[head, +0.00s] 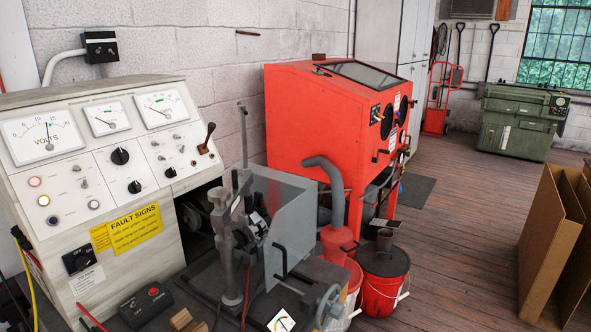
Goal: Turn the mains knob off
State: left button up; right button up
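A light grey test bench with a sloped control panel (92,150) stands at the left. A black rotary switch (79,260) sits low on its front, with a small white label (87,279) under it that is too small to read. A larger black knob (120,156) is at the middle of the panel, with smaller black knobs (134,187) and (170,172) below it. I cannot tell from the lettering which one is the mains knob. Neither of my grippers is in view.
A clear-guarded machine (290,215) and a black button box (146,304) stand right of the panel. A red blasting cabinet (310,125) and red bucket (384,280) are beyond. Cables hang at lower left. The wooden floor (460,230) at right is open, up to cardboard (545,225).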

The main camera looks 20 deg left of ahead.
aim_at(82, 262)
jog(key=i+l+u, duration=0.2)
jog(key=l+u, duration=0.25)
jog(key=i+l+u, duration=0.1)
jog(key=l+u, duration=0.85)
jog(key=l, duration=0.15)
